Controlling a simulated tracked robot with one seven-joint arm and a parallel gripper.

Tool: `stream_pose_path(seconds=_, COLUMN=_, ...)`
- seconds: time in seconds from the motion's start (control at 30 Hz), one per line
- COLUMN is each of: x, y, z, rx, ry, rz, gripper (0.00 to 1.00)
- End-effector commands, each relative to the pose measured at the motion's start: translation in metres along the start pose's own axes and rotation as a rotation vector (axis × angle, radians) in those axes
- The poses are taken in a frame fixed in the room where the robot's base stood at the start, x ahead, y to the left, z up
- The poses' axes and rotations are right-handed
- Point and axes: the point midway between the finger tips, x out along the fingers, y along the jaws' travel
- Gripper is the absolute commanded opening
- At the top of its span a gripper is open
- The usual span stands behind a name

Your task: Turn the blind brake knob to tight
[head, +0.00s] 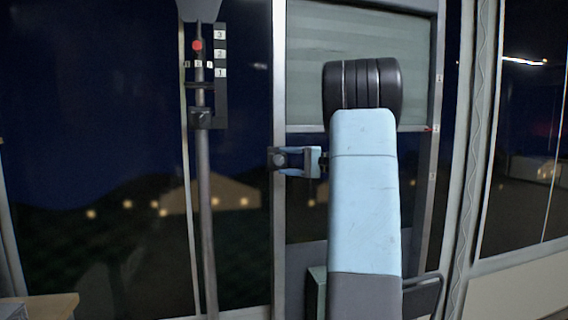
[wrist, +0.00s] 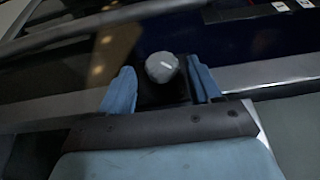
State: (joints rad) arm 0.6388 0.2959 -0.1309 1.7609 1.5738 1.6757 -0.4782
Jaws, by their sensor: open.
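The blind brake knob (wrist: 162,67) is a round grey knob with a short white line on its face, on a dark mount. In the wrist view it lies between the two blue fingers of my gripper (wrist: 160,69), which is open. A gap shows left of the knob; the right finger is closer to it. I cannot tell whether either finger touches. In the head view the knob (head: 280,160) is small, on a dark block at the window post, with my gripper (head: 292,161) beside it. No tight marking is legible.
A pale green blind (head: 305,65) covers the upper window behind my arm. A grey pole (head: 206,220) stands to the left, with a scale (head: 220,62) numbered 1 to 3 and a red dot. A wooden surface (head: 45,305) shows at the lower left.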

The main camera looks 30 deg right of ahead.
Motion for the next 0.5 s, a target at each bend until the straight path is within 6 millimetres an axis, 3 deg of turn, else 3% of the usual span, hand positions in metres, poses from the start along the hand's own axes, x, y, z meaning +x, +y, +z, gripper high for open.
stream_pose_path(seconds=0.5, x=-0.097, y=0.002, z=-0.002, rx=0.001, ry=0.005, rz=0.001, gripper=0.63)
